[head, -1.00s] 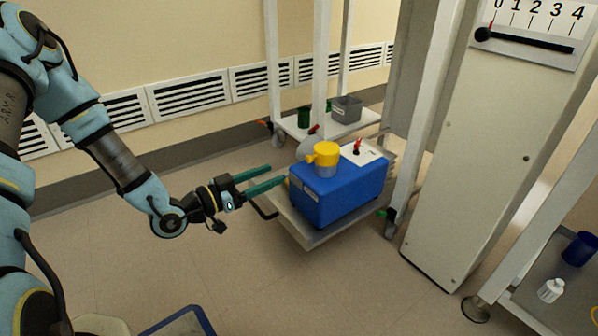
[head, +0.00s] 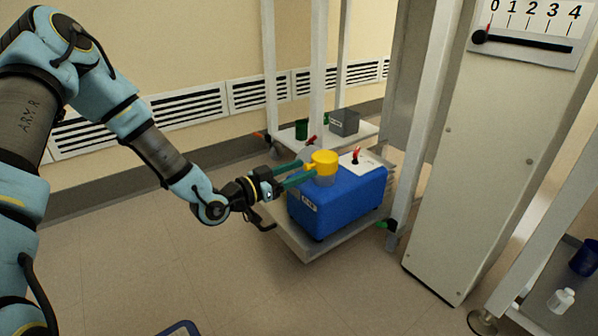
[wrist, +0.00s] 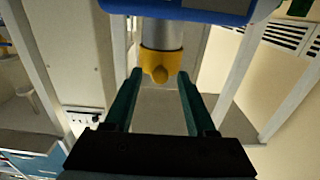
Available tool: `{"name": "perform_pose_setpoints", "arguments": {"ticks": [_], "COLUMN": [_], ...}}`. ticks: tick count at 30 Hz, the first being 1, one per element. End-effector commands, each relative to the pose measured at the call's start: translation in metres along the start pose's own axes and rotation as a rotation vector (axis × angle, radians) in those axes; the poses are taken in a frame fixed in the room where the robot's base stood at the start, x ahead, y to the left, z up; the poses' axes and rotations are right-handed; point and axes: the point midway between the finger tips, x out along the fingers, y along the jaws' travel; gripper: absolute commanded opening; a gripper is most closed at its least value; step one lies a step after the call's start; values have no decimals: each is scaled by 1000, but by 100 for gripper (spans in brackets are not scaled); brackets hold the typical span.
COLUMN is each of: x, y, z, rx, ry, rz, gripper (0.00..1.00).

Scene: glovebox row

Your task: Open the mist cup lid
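The mist cup is a grey cylinder (head: 325,180) with a yellow lid (head: 324,160), standing on top of a blue box-shaped unit (head: 340,198). The lid looks seated on the cup, and a small yellow tab sticks out towards my gripper. My gripper (head: 300,172) is open, its two green fingers pointing at the lid from the left. In the wrist view the lid (wrist: 160,62) and its tab show ahead, between the lines of the open fingers (wrist: 157,88). Nothing is between the fingers near the palm. I cannot tell whether a fingertip touches the lid.
The blue unit stands on a low cart shelf (head: 306,244) with a white post rising behind it. A red switch (head: 356,157) stands on the unit's white panel. A grey bin (head: 344,122) and green cup (head: 301,129) sit behind.

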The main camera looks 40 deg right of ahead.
Motion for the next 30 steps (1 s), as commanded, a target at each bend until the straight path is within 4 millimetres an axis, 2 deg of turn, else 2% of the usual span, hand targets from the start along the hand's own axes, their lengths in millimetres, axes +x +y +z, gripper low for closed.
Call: {"name": "perform_pose_setpoints", "arguments": {"ticks": [2, 15, 30], "x": [0, 0, -1], "y": [0, 0, 0], "z": [0, 0, 0], "rx": [0, 0, 0], "ry": [0, 0, 0], "rz": [0, 0, 0], "gripper": [48, 0, 0]}}
